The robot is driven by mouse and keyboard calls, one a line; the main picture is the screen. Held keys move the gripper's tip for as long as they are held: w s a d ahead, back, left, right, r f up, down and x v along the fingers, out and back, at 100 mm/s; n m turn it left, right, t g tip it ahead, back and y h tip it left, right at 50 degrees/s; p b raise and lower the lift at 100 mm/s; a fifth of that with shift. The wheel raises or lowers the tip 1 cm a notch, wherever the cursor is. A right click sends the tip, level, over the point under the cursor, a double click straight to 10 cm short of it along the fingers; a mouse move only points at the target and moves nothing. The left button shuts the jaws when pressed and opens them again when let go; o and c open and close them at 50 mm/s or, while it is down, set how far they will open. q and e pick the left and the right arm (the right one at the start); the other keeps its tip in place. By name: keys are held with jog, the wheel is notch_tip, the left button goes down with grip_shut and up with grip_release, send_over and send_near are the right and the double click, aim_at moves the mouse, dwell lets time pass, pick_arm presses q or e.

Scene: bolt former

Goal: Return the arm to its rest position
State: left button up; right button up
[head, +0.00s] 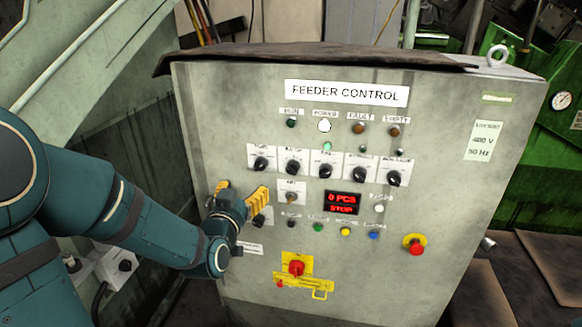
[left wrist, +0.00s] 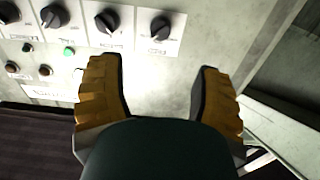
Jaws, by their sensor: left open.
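My left arm (head: 130,210) comes in from the left in the head view and reaches to the lower left of the feeder control panel (head: 440,230). My left gripper (head: 240,194) has yellow fingers and is in front of the panel's left side, beside a small key switch plate (head: 291,193). In the left wrist view the gripper (left wrist: 160,78) has its two fingers spread apart with nothing between them but bare panel behind. A black rotary knob (left wrist: 160,28) shows beyond the fingertips. The fingers partly cover the panel's lower left controls in the head view. My right gripper is not in view.
The panel carries a row of black knobs (head: 325,171), a red display (head: 342,203) reading 0 PCS and STOP, a red emergency button (head: 415,245) and a red switch on yellow (head: 296,267). A green machine (head: 545,140) stands at right. A grey sloped frame (head: 75,60) is at left.

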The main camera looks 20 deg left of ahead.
pick_arm(q)
jog(key=d+f+g+h, duration=0.2)
jog(key=d+f, duration=0.2)
jog(key=f, duration=0.3)
jog(key=d+f+m+g+h, duration=0.1)
jog(key=d+f+g, duration=0.15)
jog(key=f, duration=0.35)
jog(key=d+f+g+h, duration=0.2)
jog(key=d+f, duration=0.3)
jog(key=f, duration=0.2)
jog(key=s+d+f+g+h, duration=0.3)
jog(key=s+d+f+g, duration=0.6)
jog(key=s+d+f, duration=0.4)
notch_tip(320, 180, down, 4)
jog(key=shift+s+d, duration=0.25)
jog(key=shift+s, duration=0.75)
